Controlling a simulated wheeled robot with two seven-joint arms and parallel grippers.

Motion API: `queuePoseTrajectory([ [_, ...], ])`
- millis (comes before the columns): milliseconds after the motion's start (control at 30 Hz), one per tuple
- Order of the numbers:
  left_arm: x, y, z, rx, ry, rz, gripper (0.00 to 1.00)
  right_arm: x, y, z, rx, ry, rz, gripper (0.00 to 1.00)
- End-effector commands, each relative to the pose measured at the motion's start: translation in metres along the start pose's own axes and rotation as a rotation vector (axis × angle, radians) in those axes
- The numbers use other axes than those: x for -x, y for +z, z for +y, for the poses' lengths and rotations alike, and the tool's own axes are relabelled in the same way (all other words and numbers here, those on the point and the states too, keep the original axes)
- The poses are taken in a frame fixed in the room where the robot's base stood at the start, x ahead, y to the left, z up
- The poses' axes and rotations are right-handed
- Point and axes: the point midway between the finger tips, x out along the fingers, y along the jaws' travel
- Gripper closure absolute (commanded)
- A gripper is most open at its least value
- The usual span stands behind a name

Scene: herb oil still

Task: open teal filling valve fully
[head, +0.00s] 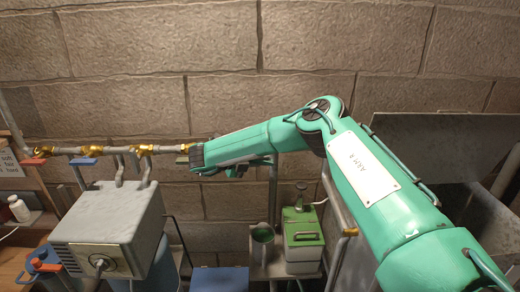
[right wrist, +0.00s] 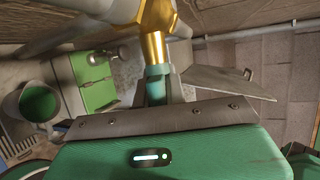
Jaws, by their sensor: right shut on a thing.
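My right gripper (head: 192,155) reaches in from the right to the pipe end on the wall. In the right wrist view, the gripper (right wrist: 160,96) is shut on the teal valve handle (right wrist: 157,73), just below the valve's brass body (right wrist: 156,30). Only a short piece of the teal handle shows between the fingers; the rest is hidden. In the head view the brass fitting (head: 185,148) shows at the gripper's tip, and the gripper hides the teal handle. My left gripper is not in view.
The wall pipe (head: 112,151) also carries valves with a red handle (head: 32,161) and a blue handle (head: 83,162). A grey metal box (head: 110,225) stands below it. A green-and-white canister (head: 303,240) and a pot of green stuff (head: 262,235) stand on a shelf below my arm.

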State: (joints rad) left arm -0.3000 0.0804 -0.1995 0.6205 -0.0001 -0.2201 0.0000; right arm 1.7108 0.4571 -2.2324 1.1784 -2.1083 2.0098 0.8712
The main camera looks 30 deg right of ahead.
Motion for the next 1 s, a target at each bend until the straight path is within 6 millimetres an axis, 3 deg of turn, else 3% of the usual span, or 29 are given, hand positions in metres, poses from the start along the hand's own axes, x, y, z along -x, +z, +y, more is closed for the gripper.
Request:
queuePoseTrajectory([
  [33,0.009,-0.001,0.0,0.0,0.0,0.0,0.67,0.003,0.002,-0.005,0.01,-0.036,-0.003,1.0],
  [300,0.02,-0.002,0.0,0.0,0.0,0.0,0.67,0.002,0.001,-0.003,0.06,-0.157,-0.001,1.0],
  [967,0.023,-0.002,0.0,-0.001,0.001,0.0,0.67,0.0,0.001,-0.001,0.082,-0.207,0.0,1.0],
  [1000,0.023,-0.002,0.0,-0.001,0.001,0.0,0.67,0.0,0.001,-0.001,0.082,-0.206,0.0,0.82],
])
